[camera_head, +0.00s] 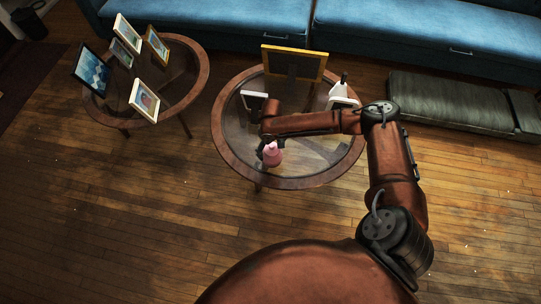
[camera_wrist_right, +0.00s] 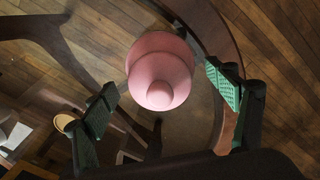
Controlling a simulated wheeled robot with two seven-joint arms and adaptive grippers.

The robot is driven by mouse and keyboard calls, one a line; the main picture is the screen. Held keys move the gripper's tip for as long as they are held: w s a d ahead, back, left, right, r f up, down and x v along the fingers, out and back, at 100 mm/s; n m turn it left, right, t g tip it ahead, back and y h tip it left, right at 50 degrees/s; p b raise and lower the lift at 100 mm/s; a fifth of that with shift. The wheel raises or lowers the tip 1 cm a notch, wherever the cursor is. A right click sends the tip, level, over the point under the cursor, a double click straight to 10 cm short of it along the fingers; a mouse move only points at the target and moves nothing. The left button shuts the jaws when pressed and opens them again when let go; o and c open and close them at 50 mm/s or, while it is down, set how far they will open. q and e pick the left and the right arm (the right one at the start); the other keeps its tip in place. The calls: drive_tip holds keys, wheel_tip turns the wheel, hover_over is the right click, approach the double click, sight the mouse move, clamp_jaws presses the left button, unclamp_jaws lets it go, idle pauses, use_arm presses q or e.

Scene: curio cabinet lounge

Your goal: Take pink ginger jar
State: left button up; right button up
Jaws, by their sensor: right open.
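The pink ginger jar (camera_head: 272,154) stands on the round glass-topped table (camera_head: 222,148) near its front edge. In the right wrist view the jar (camera_wrist_right: 160,75) is seen from above, its rounded lid knob toward the camera. My right gripper (camera_head: 265,144) is over the jar in the head view, partly hidden by my own arm. In the right wrist view its green-padded fingers (camera_wrist_right: 165,98) are spread wide, one on each side of the jar, with a gap on the left side. My left gripper is not in view.
On the same table stand a large gold frame (camera_head: 294,63), a small white frame (camera_head: 254,98) and a white bottle-like object (camera_head: 340,87). A second round table (camera_head: 204,70) at left holds several picture frames. A blue sofa (camera_head: 420,35) and grey cushion (camera_head: 450,102) lie behind.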

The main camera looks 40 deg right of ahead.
drive_tip(key=shift+c, duration=0.4)
drive_tip(key=c, duration=2)
clamp_jaws()
drive_tip(key=shift+r, duration=0.15)
